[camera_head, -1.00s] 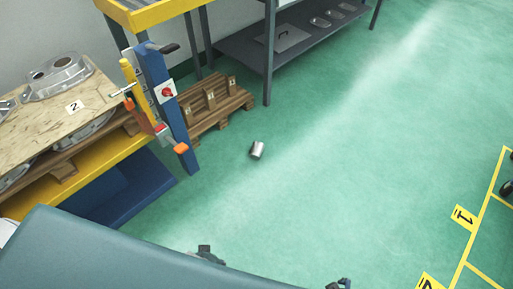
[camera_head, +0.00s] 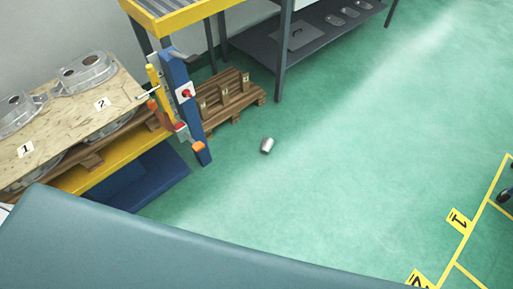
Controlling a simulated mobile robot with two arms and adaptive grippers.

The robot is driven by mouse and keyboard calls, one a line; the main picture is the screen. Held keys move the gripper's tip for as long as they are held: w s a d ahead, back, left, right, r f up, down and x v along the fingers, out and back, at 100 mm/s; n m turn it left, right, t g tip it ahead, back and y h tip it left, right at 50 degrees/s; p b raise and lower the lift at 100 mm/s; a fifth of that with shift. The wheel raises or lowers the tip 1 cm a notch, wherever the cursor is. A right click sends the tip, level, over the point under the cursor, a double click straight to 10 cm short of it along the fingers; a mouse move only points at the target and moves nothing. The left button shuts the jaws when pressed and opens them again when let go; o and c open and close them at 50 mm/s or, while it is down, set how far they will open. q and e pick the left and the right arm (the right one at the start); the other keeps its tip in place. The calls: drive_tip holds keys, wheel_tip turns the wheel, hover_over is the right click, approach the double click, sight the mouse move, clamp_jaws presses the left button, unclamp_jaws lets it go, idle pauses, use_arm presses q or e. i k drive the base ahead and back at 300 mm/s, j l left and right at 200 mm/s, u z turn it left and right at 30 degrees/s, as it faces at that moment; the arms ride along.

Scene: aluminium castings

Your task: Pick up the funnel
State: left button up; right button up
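A small silvery piece (camera_head: 267,145), shaped like a short tapered cylinder, lies on the green floor near the middle of the head view. It may be the funnel, but it is too small to be sure. Neither of my grippers is in view.
A wooden pallet (camera_head: 228,112) with numbered blocks and a dark shelf unit (camera_head: 285,75) stand behind the piece. A blue post (camera_head: 184,105) and a rack with castings (camera_head: 85,73) on a board (camera_head: 60,125) are at the left. Open floor lies to the right, with yellow markings (camera_head: 470,232).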

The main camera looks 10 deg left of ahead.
sight(267, 143)
drive_tip(key=i+l+u, duration=0.1)
drive_tip(key=u, duration=0.4)
drive_tip(key=i+l+u, duration=0.1)
drive_tip(key=u, duration=0.4)
drive_tip(key=l+u, duration=0.3)
drive_tip(key=u, duration=0.2)
drive_tip(key=i+l+u, duration=0.1)
drive_tip(key=u, duration=0.4)
drive_tip(key=k+l, duration=0.05)
drive_tip(key=l, duration=0.05)
